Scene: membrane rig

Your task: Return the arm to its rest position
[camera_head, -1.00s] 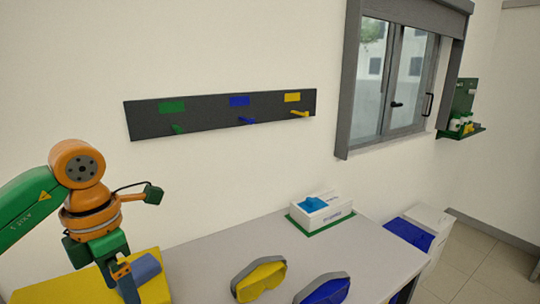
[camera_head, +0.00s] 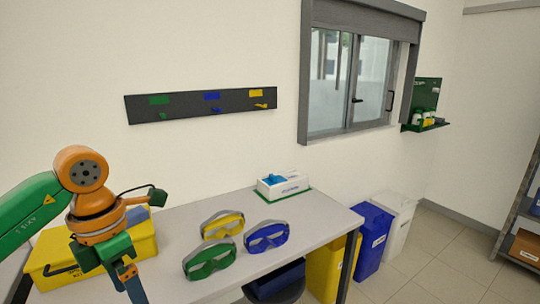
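My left arm comes in from the left with its gripper (camera_head: 133,284) pointing down at the lower left, in front of the yellow case. The fingers are seen nearly edge-on, so I cannot tell whether they are open or shut. My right gripper is out of view. On the table (camera_head: 330,213) lie green goggles (camera_head: 209,262), yellow goggles (camera_head: 223,227) and blue goggles (camera_head: 267,238), apart from the gripper. The dark wall rack (camera_head: 200,106) has green, blue and yellow labels, with a peg under each and nothing hanging on them.
A yellow case (camera_head: 50,256) stands at the table's left, behind my arm. A white box (camera_head: 283,186) sits on a green mat at the back. Yellow (camera_head: 325,268), blue (camera_head: 371,240) and white (camera_head: 396,220) bins stand right of the table.

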